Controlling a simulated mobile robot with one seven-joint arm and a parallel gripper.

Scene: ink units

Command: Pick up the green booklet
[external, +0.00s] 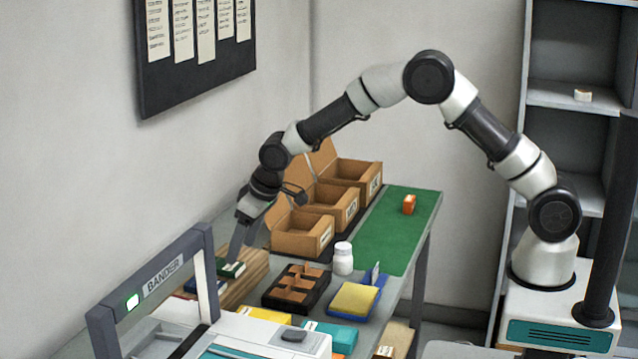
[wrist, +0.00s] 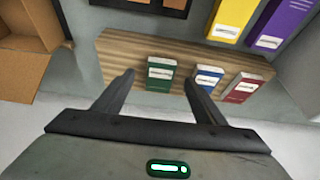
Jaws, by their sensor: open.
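The green booklet (wrist: 160,74) stands in a wooden rack (wrist: 140,50), at the left of a short row with a blue booklet (wrist: 208,78) and a red booklet (wrist: 245,87). In the external view the green booklet (external: 231,268) shows just by my fingertips. My gripper (wrist: 157,82) is open, with one finger on each side of the green booklet in the wrist view. The right finger lies between the green and blue booklets in that picture. I cannot tell whether either finger touches the booklet. In the external view my gripper (external: 240,245) points down at the rack.
Open cardboard boxes (external: 303,238) stand behind the rack. A dark divided tray (external: 296,289), a white bottle (external: 343,258) and a blue tray with a yellow pad (external: 353,298) are to the right. A machine marked BANDER (external: 165,279) stands in front. The green mat (external: 400,235) is mostly clear.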

